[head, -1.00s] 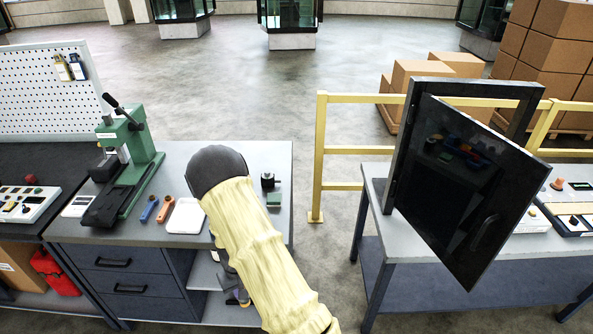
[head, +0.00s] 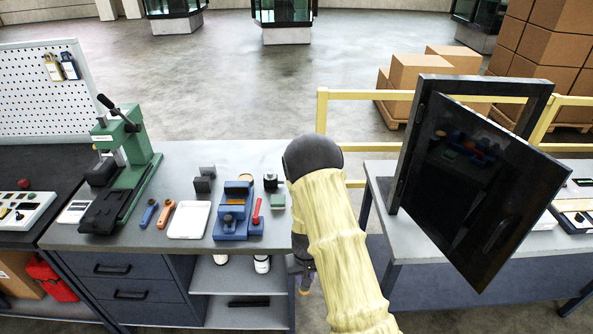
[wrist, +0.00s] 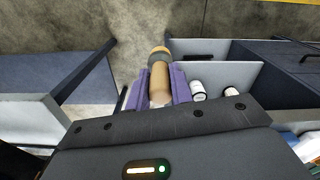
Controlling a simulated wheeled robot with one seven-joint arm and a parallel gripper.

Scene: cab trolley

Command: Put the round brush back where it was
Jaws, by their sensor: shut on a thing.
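My gripper (wrist: 160,92) is shut on the round brush (wrist: 159,80). In the wrist view the brush is a tan, rounded cylinder with a darker band near its far end, held between purple fingers. Its lower part is hidden by the gripper body. In the head view my gripper (head: 303,278) is low, just right of the grey workbench (head: 100,236), partly behind my yellow-sleeved arm. The brush cannot be made out clearly there. In the wrist view the brush is over the floor gap between the two benches.
Under the bench, an open shelf (head: 225,315) holds white bottles (head: 262,264) and a black bar (head: 249,303). A blue fixture (head: 233,215), a white tray (head: 188,220) and a green press (head: 130,170) stand on top. The black-doored cabinet (head: 470,190) stands on the right bench.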

